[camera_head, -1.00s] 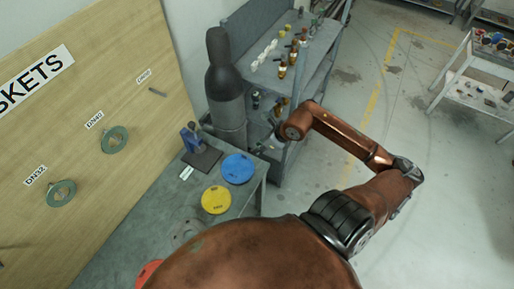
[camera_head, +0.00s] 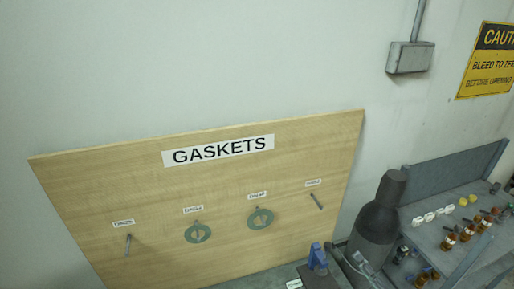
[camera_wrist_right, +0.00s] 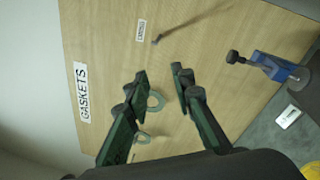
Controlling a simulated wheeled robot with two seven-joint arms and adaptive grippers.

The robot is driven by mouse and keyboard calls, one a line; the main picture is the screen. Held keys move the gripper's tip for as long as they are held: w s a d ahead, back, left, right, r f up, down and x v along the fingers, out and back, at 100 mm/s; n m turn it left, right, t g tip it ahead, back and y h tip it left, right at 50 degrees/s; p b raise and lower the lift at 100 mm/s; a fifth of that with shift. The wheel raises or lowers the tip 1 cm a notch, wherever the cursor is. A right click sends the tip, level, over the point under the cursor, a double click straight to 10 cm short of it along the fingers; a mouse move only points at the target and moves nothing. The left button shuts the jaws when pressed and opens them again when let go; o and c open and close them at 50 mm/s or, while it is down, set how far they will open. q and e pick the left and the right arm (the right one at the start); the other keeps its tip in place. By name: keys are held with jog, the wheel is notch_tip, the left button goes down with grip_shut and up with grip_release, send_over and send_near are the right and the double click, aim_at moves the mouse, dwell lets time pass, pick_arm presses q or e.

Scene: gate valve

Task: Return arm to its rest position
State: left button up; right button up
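In the right wrist view, my right gripper (camera_wrist_right: 158,78) is open. Its two dark green fingers are apart with nothing between them, and the gasket board lies beyond them. My left arm and gripper are in neither current view.
The wooden gasket board (camera_head: 85,200) carries two green ring gaskets (camera_head: 198,233) and pegs. A dark cylinder (camera_head: 378,215) stands right of it. A blue tool (camera_head: 318,256) is on the bench (camera_head: 335,279). A grey shelf (camera_head: 440,235) holds several fittings.

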jog(key=d+f+m+t+h, duration=0.1)
jog(key=d+f+m+h, duration=0.1)
jog(key=d+m+h, duration=1.15)
jog(key=s+d+f+m+g+h, duration=0.1)
jog(key=s+d+f+m+g, duration=0.35)
jog(key=f+m, duration=0.5)
jog(key=s+a+f+m+g+y, duration=0.1)
jog(key=s+f+m+g, duration=0.15)
jog(key=f, duration=0.55)
jog(key=s+a+f+m+g+y, duration=0.1)
jog(key=s+a+f+m+g, duration=0.2)
jog(key=f, duration=0.4)
jog(key=s+a+f+g+y, duration=0.4)
jog(key=s+a+f+g, duration=0.1)
jog(key=s+a+f, duration=0.55)
notch_tip(320, 180, down, 31)
jog(key=s+g+b, duration=0.1)
jog(key=b, duration=0.3)
jog(key=s+f+n+g+b, duration=0.1)
jog(key=s+f+b, duration=0.1)
jog(key=s+f, duration=1.8)
jog(key=shift+a+f+g+y+b, duration=0.15)
jog(key=shift+f+g+y+b, duration=0.2)
jog(key=shift+f, duration=0.55)
